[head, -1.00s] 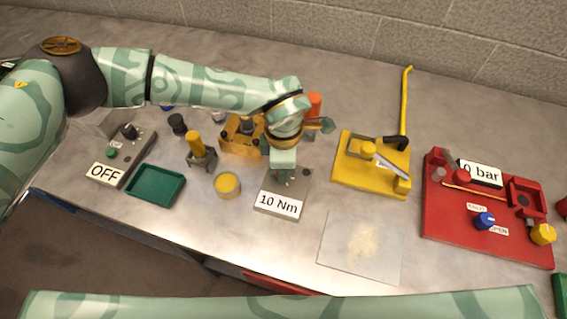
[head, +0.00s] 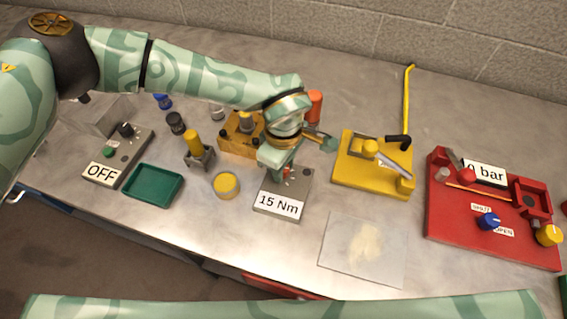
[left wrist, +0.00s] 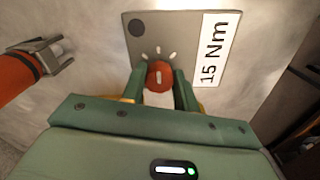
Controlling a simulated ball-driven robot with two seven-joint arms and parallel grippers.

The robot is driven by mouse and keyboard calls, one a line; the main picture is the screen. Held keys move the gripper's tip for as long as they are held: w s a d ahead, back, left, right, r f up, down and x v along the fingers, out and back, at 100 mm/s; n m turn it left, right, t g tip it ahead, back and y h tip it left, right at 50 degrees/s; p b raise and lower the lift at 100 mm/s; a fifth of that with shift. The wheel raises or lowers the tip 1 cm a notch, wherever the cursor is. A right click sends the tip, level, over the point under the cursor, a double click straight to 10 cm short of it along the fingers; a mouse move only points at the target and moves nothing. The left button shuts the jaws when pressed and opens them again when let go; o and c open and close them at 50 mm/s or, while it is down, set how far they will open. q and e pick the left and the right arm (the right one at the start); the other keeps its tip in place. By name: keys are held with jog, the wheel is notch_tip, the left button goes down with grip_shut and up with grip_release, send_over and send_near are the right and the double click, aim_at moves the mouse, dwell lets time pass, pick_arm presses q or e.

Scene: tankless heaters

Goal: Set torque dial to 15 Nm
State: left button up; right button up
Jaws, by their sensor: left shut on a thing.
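The torque unit (head: 283,209) is a grey box on the bench with a white label that reads 15 Nm. The label also shows in the left wrist view (left wrist: 209,50). The red torque dial (left wrist: 160,76) carries a pale pointer line, with white tick marks around it on the grey plate. My left gripper (left wrist: 160,84) is shut on the dial, one green finger on each side. In the head view my left gripper (head: 280,172) comes down over the box and hides most of the dial. My right gripper is not in view; a green arm link of mine crosses the bottom.
A yellow fixture (head: 372,180) with a lever stands right of the torque unit, and a red 0 bar test rig (head: 480,245) farther right. A clear sheet (head: 340,262) lies in front. A green tray (head: 153,186), yellow round tin (head: 227,186) and grey OFF box (head: 128,160) stand left.

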pick_arm(q)
jog(key=shift+w, duration=0.1)
jog(key=o, duration=1)
notch_tip(320, 180, up, 16)
jog(key=shift+r+p, duration=0.2)
jog(key=shift+p, duration=0.7)
